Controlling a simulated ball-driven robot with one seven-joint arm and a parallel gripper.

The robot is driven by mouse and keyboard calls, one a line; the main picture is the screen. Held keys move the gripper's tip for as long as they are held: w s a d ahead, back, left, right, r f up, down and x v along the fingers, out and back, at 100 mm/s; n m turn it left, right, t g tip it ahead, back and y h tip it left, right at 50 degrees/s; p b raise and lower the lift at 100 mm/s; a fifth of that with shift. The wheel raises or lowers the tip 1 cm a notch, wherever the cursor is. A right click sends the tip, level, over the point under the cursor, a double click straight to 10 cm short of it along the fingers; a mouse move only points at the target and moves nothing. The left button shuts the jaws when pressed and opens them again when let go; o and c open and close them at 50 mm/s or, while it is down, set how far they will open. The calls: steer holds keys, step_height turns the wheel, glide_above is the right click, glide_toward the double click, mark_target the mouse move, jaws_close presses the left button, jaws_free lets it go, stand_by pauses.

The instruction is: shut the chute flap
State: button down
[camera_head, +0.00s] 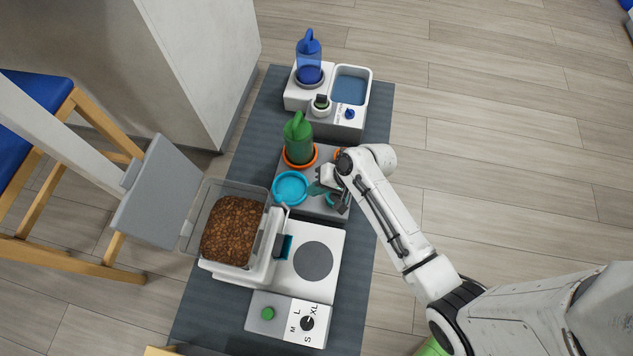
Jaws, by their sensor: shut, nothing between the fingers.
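The food dispenser has a clear hopper (203,220) filled with brown kibble and a white body (262,262). A teal flap (285,247) is on the right side of the body, at the chute, facing a round grey pad. It appears to stand out from the body, but its exact angle is hard to tell. My gripper (328,193) is shut and empty. It is above the grey feeding stand, beside the light-blue bowl and farther back than the flap, not touching it. My arm's end partly hides the stand and something orange there.
A grey hopper lid (158,192) stands open at the left. The light-blue bowl (290,188) and green jug (299,140) are near my gripper. A blue bottle (309,58) stands on the back unit. A size-dial panel (290,318) lies in front. Open floor lies right.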

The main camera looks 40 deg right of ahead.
mark_target(278, 196)
steer(key=w+a+r+b+x, duration=0.1)
steer(key=b+x, duration=0.3)
steer(key=x, duration=0.5)
steer(key=shift+r, duration=0.2)
steer(key=shift+w+a+r, duration=0.1)
steer(key=shift+w+a, duration=0.05)
steer(key=shift+w+a+r+g+h+p, duration=0.25)
steer(key=shift+w+g+h+p, duration=0.1)
steer(key=shift+p, duration=0.85)
steer(key=shift+w+a+p, duration=0.2)
steer(key=shift+p, duration=0.35)
steer(key=shift+w+a+f+g+h+p, duration=0.25)
steer(key=shift+w+g+h+p, duration=0.15)
steer(key=shift+g+p, duration=0.15)
steer(key=shift+w+a+f, duration=0.2)
steer(key=shift+w, duration=0.1)
